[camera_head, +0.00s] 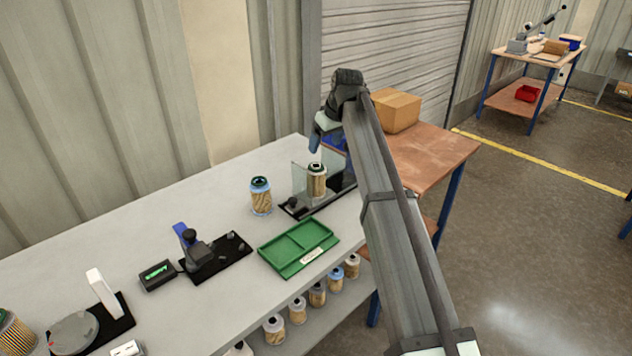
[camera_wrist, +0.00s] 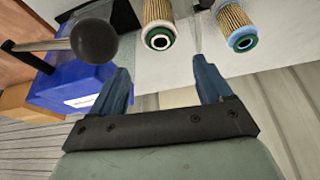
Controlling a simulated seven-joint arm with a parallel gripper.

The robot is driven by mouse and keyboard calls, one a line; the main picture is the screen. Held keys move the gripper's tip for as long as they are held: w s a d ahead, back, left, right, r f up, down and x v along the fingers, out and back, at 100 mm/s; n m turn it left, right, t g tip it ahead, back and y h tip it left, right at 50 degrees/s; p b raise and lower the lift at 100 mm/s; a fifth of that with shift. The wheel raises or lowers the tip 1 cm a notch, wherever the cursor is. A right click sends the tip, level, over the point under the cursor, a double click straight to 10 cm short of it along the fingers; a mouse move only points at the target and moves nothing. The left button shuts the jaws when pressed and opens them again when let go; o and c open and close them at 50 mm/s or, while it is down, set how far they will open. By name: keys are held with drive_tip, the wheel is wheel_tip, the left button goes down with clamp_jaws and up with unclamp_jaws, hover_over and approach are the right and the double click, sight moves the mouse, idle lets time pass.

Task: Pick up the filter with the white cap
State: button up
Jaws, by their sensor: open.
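The white-capped filter (camera_wrist: 158,24) has a tan pleated body and a pale end ring around a green ring and dark hole. It also shows in the head view (camera_head: 317,183), upright at a black fixture with a clear panel. My gripper (camera_wrist: 161,68) is open and empty, with its two blue fingers apart. The filter's capped end appears between and beyond the fingertips, and I see no contact. In the head view my gripper (camera_head: 315,142) is above and close to this filter, partly hidden by my arm.
A blue-capped filter (camera_head: 261,196) stands to the left, also seen in the wrist view (camera_wrist: 237,26). A black knob (camera_wrist: 95,41) and a blue bin (camera_wrist: 70,88) are near my left finger. A green tray (camera_head: 299,248) lies in front. Several filters stand on the lower shelf.

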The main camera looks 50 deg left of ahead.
sight(316, 165)
drive_tip(key=x, duration=1.3)
drive_tip(key=shift+s, duration=0.1)
drive_tip(key=shift+c, duration=0.3)
